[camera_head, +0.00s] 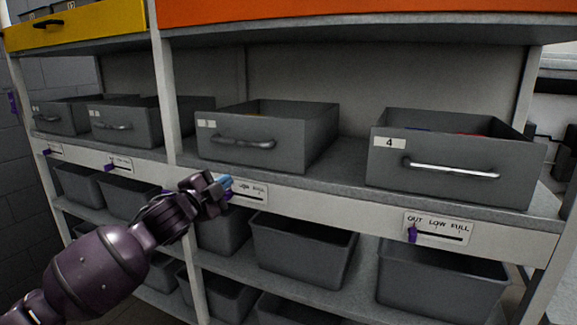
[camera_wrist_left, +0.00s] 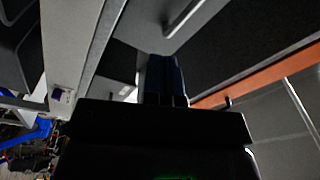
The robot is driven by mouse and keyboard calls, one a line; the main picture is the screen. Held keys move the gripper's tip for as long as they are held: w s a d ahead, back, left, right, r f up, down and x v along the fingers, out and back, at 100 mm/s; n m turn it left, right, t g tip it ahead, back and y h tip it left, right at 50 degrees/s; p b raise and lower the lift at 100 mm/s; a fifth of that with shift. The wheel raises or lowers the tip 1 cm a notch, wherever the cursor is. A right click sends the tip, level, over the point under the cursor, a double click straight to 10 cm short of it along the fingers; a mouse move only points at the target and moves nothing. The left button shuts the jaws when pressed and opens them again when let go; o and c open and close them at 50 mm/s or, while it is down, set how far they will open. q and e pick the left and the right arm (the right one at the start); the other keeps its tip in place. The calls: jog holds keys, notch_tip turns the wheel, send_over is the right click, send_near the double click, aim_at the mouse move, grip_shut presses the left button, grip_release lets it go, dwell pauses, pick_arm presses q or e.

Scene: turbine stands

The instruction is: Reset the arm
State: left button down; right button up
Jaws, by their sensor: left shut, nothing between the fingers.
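My left arm comes in from the lower left of the head view. Its gripper (camera_head: 226,183) is shut and empty, with bluish fingertips, in front of the shelf edge by the level label (camera_head: 250,192) under the third drawer bin. It covers part of that label; whether it touches the slider there I cannot tell. In the left wrist view the closed fingers (camera_wrist_left: 164,80) point toward the dark bins and shelf. My right gripper is in neither view.
A grey shelf edge (camera_head: 330,205) carries handled bins, including bin 3 (camera_head: 265,135) and bin 4 (camera_head: 455,155). The label under bin 4 (camera_head: 438,227) has a purple slider at its left, by OUT. Open grey bins (camera_head: 300,250) fill the lower shelf.

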pick_arm(q)
jog(key=s+a+f+n+y, duration=0.25)
jog(key=s+f+n, duration=0.4)
jog(key=f, duration=0.45)
jog(key=s+a+f+n+y, duration=0.25)
jog(key=s+f+n, duration=0.25)
jog(key=s+f, duration=0.45)
jog(key=s+a+f+n+g+y, duration=0.1)
jog(key=s+a+f+n+g, duration=0.1)
jog(key=s+f, duration=0.8)
jog(key=s+a+f+n+g+y, duration=0.2)
jog(key=s+a+f+n+g, duration=0.1)
jog(key=s+f, duration=0.8)
jog(key=shift+s+a+n+y, duration=0.3)
jog(key=shift+s+a+n, duration=0.15)
jog(key=shift+s+a, duration=0.45)
jog(key=shift+w+a, duration=0.1)
jog(key=shift+w, duration=0.05)
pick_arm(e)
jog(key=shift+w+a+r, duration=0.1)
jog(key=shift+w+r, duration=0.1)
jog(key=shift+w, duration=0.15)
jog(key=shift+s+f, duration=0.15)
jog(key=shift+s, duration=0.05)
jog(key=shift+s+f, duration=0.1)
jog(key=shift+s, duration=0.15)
